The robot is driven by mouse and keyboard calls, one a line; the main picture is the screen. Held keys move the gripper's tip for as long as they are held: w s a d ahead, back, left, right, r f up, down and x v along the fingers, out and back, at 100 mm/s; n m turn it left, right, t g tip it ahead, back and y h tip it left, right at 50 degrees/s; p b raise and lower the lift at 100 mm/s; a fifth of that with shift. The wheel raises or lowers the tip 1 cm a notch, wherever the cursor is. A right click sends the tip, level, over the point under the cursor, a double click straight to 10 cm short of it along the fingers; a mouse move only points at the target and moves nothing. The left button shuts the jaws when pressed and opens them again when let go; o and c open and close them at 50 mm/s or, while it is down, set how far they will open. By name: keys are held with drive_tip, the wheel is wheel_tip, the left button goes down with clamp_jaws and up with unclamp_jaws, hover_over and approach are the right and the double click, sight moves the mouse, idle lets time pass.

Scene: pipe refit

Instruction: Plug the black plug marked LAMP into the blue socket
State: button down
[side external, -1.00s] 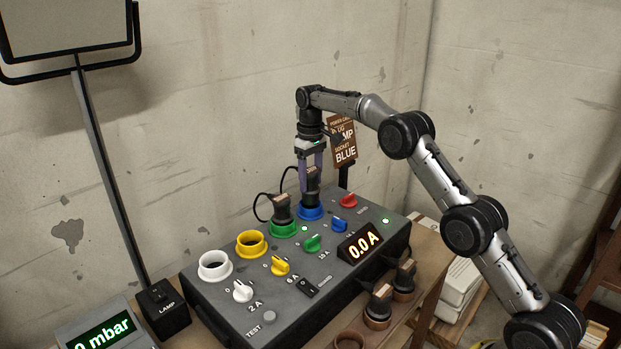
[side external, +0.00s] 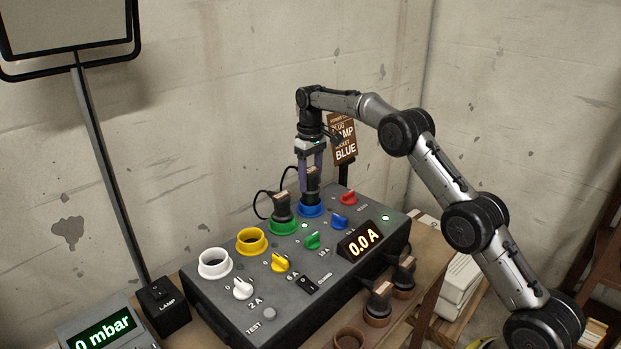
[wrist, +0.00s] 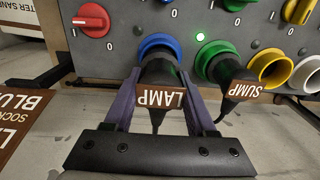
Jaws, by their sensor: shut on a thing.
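The black plug (wrist: 160,73) has a brown tag marked LAMP (wrist: 159,98). My gripper (wrist: 157,78) is shut on it, one purple finger on each side. In the side view my gripper (side external: 311,172) points straight down and the plug (side external: 312,185) is upright over the blue socket (side external: 311,210). The plug's lower end meets the socket's ring. In the wrist view the blue socket (wrist: 160,41) rings the plug's front end, which hides the hole. I cannot tell how deep the plug sits.
A plug tagged SUMP (wrist: 237,85) stands in the green socket (side external: 283,229), close beside my gripper. The yellow (side external: 250,242) and white (side external: 214,265) sockets are empty. Coloured knobs line the panel. A brown sign (side external: 343,140) stands behind. The display (side external: 361,240) reads 0.0 A.

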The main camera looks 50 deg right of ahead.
sight(311, 188)
drive_tip(key=shift+f, duration=0.15)
drive_tip(key=shift+f, duration=0.3)
drive_tip(key=shift+f, duration=1.1)
idle(1.2)
drive_tip(key=shift+c, duration=0.7)
unclamp_jaws()
drive_tip(key=shift+r, duration=0.1)
drive_tip(key=shift+o, duration=0.3)
drive_tip(key=shift+o, duration=0.4)
drive_tip(key=shift+r, duration=0.1)
